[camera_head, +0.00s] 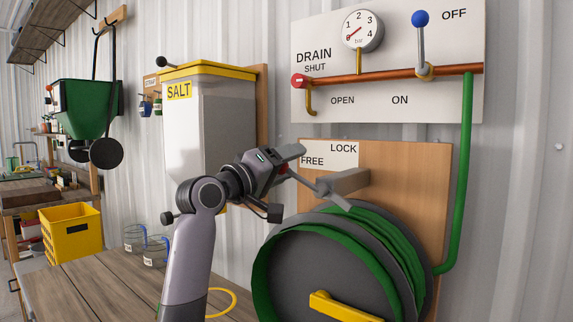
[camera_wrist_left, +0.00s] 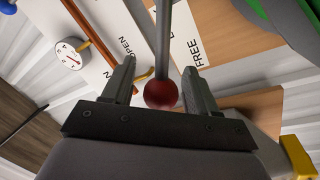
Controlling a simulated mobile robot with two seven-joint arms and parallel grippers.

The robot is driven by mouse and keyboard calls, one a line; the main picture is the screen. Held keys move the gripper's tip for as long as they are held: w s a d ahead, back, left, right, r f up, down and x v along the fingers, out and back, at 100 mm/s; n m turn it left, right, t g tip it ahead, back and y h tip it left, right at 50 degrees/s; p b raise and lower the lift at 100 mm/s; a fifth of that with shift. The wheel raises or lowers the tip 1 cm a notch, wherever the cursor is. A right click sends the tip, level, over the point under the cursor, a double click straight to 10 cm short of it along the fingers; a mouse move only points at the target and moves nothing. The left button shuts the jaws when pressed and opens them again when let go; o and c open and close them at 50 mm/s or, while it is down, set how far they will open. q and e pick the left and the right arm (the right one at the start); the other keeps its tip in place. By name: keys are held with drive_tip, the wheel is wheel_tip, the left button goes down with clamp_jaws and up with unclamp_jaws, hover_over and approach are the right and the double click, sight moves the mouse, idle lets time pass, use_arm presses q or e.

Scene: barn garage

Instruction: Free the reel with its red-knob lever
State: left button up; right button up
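The hose reel (camera_head: 310,270) is a dark grey drum wound with green hose, mounted on a wooden board (camera_head: 415,165). A grey lever (camera_head: 303,180) runs up and left from the bracket above the drum to a red knob (camera_head: 284,168), just below and left of the word FREE on the lock plate (camera_head: 318,151). In the left wrist view the red knob (camera_wrist_left: 161,95) sits between the two fingers of my left gripper (camera_wrist_left: 159,70), with small gaps on both sides. My left gripper (camera_head: 297,161) is open around it in the head view too, partly hiding it. My right gripper is not in view.
Above the reel is a panel (camera_head: 455,98) with a gauge, a blue-knob lever and a red drain valve. A green pipe (camera_head: 465,170) runs down the right side. A salt bin (camera_head: 200,115) hangs behind my arm. A wooden bench (camera_head: 90,280) stands lower left.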

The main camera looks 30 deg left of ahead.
use_arm(q)
drive_tip(key=b+v, duration=0.1)
drive_tip(key=v, duration=0.6)
idle(0.6)
drive_tip(key=s+d+f+m+g+y, duration=0.1)
drive_tip(key=s+d+f+g, duration=0.1)
drive_tip(key=f, duration=0.8)
drive_tip(key=s+d+f+m+g, duration=0.1)
drive_tip(key=d+f+m+g, duration=0.15)
drive_tip(key=f, duration=0.75)
drive_tip(key=s+d+f+m+g+y, duration=0.1)
drive_tip(key=s+d+f+g, duration=0.15)
drive_tip(key=f, duration=0.85)
drive_tip(key=s+d+f+m+g+y, duration=0.1)
drive_tip(key=s+f+m+g, duration=0.15)
drive_tip(key=s+f, duration=0.5)
drive_tip(key=s+d+f+m+g, duration=0.1)
drive_tip(key=s+f+g, duration=0.2)
drive_tip(key=s+f, duration=0.45)
drive_tip(key=s+d+f+m+g+y, duration=0.1)
drive_tip(key=s+d+f+g, duration=0.3)
drive_tip(key=s, duration=0.6)
drive_tip(key=w+f+t+h+p, duration=0.1)
drive_tip(key=w+f+t+p, duration=0.2)
drive_tip(key=w+t+p, duration=0.3)
drive_tip(key=shift+w+d+f+m+t+h, duration=0.2)
drive_tip(key=shift+m+t+h, duration=0.2)
drive_tip(key=shift+t, duration=0.35)
